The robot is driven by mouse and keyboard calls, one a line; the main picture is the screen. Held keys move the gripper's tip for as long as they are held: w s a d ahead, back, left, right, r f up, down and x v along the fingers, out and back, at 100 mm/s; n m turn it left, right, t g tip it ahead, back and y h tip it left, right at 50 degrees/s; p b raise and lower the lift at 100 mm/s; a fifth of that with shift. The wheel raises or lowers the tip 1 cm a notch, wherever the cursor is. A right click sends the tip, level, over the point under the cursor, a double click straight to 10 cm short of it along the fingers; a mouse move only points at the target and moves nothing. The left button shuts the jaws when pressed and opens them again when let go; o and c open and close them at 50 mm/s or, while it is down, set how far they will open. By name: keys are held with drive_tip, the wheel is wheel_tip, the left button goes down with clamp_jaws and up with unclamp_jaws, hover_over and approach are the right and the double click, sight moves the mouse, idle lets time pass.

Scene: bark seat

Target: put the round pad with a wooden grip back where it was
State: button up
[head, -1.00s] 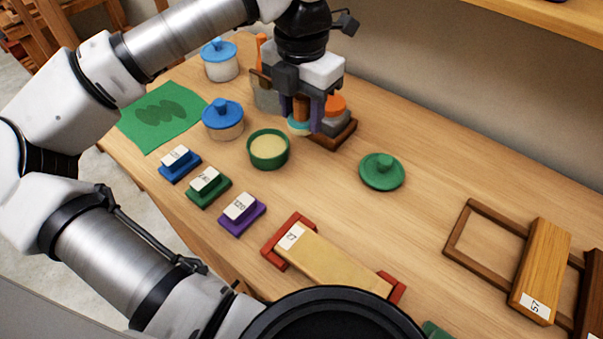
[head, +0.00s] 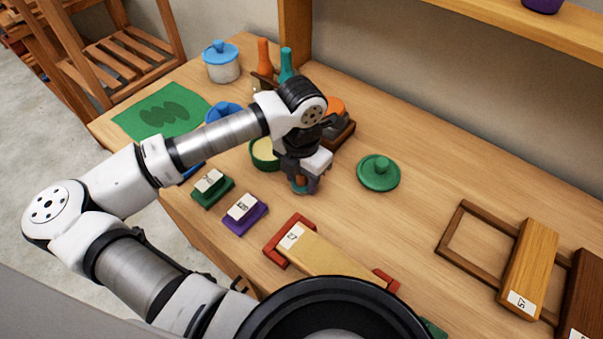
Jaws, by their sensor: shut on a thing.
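My gripper (head: 304,180) is shut on the round pad (head: 298,189), of which a teal edge and a bit of the brown wooden grip show below the jaws. The pad is low over the bench, to the right and front of the open green tin of pale yellow paste (head: 262,162). I cannot tell whether the pad touches the bench. My arm hides part of the tin. Behind the wrist, a brown wooden tray (head: 342,133) holds a grey item with an orange top (head: 336,104), partly hidden by my arm.
A green lid (head: 378,174) lies to the right. Green (head: 212,190) and purple (head: 245,214) labelled blocks stand to the left front. A board in red holders (head: 325,262) lies in front. Blue-lidded jars (head: 221,64) and bottles (head: 286,66) stand behind. Bare bench lies right of the gripper.

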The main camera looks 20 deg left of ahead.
drive_tip(key=shift+f+b, duration=0.15)
drive_tip(key=shift+b, duration=0.15)
drive_tip(key=o, duration=0.9)
drive_tip(key=shift+o, duration=0.2)
wheel_tip(320, 180, up, 12)
drive_tip(key=b, duration=0.2)
drive_tip(key=shift+r+b, duration=0.2)
drive_tip(key=shift+b, duration=0.15)
